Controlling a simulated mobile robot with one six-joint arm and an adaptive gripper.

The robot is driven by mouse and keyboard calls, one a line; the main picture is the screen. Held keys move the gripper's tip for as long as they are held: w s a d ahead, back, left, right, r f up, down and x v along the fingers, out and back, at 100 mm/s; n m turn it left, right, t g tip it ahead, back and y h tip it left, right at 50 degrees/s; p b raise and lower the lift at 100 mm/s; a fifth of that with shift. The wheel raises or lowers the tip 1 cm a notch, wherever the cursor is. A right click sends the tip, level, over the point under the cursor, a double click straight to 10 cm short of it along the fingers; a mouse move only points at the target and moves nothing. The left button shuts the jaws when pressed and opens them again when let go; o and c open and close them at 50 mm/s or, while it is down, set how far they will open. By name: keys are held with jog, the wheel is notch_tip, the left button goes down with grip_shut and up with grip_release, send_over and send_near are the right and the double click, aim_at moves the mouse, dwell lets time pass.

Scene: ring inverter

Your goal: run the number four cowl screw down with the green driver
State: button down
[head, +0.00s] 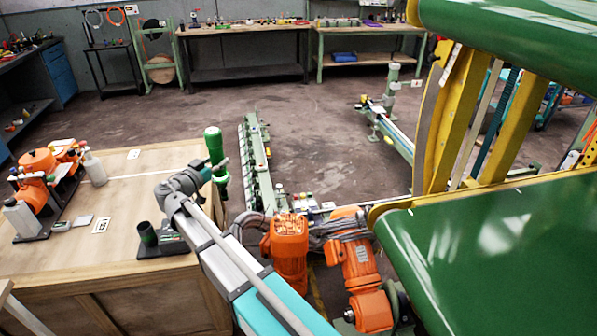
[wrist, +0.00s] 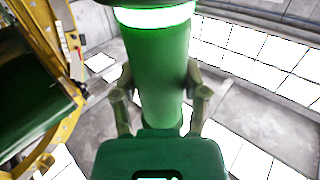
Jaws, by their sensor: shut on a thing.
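My gripper (head: 218,172) is shut on the green driver (head: 214,147) and holds it upright above the right edge of the wooden bench. In the wrist view the green driver (wrist: 158,70) stands between the two fingers of my gripper (wrist: 160,98), with a bright white band near its top. The driver's lower end is hidden in the wrist view. I cannot make out the number four cowl screw or its number in either view.
The wooden bench (head: 125,185) also bears orange tools (head: 38,162) and a white bottle (head: 95,168) at its left and back. Two orange motors (head: 288,246) are low at the centre. A large green machine with yellow frames (head: 460,120) fills the right.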

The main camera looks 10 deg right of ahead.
notch_tip(320, 180, up, 19)
jog(key=p, duration=1.8)
jog(key=shift+r, duration=0.1)
jog(key=shift+d, duration=0.1)
